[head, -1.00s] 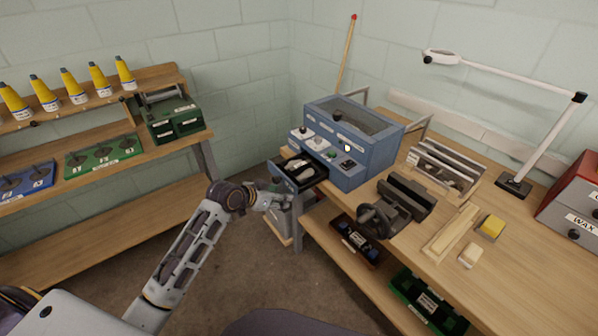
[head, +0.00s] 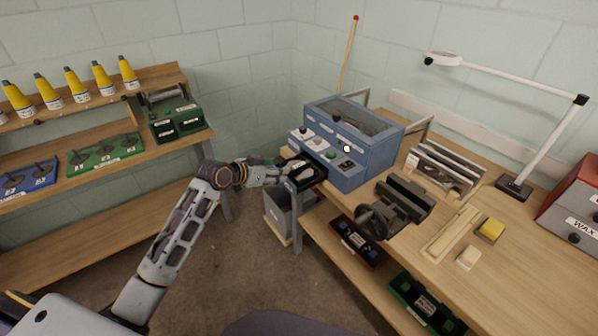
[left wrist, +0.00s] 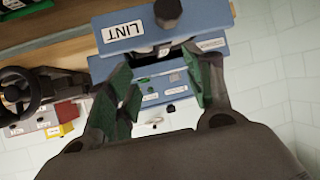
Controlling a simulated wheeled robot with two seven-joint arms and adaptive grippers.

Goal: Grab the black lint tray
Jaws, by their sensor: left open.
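The black lint tray (head: 305,172) sticks out from the front of the blue machine (head: 368,145), with pale lint in it. In the left wrist view the tray's blue front, marked LINT (left wrist: 125,31), carries a dark round knob. My left gripper (head: 284,170) is at the tray's front end and partly hides it. In the left wrist view the left gripper (left wrist: 157,62) has its green-padded fingers apart with nothing held, and the knob is just beyond the fingertips. I cannot tell whether they touch the tray front. My right gripper is not in view.
A grey bin (head: 278,213) stands below the tray.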

